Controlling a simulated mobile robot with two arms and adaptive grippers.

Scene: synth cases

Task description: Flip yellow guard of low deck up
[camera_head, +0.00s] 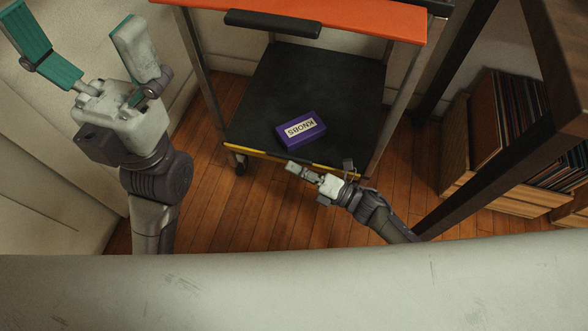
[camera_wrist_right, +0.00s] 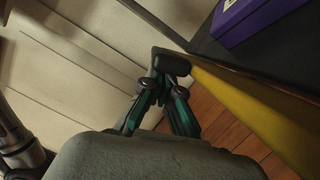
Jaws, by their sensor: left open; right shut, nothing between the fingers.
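The yellow guard (camera_head: 258,153) runs along the front edge of the cart's black low deck (camera_head: 300,85). From above it shows as a thin strip, partly hidden by my right gripper (camera_head: 296,169). In the right wrist view the guard (camera_wrist_right: 240,102) is a broad yellow band beside the dark deck edge. My right gripper's fingers (camera_wrist_right: 162,85) are together and empty, left of the band there; I cannot tell whether they touch it. My left gripper (camera_head: 82,35) is open and empty, left of the cart, with its teal-padded fingers wide apart.
A purple box labelled KNOBS (camera_head: 300,130) lies on the low deck near its front edge. The orange upper deck (camera_head: 330,15) with a black handle is above. Crates of records (camera_head: 490,120) and a dark wooden frame stand at the right. The wooden floor before the cart is clear.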

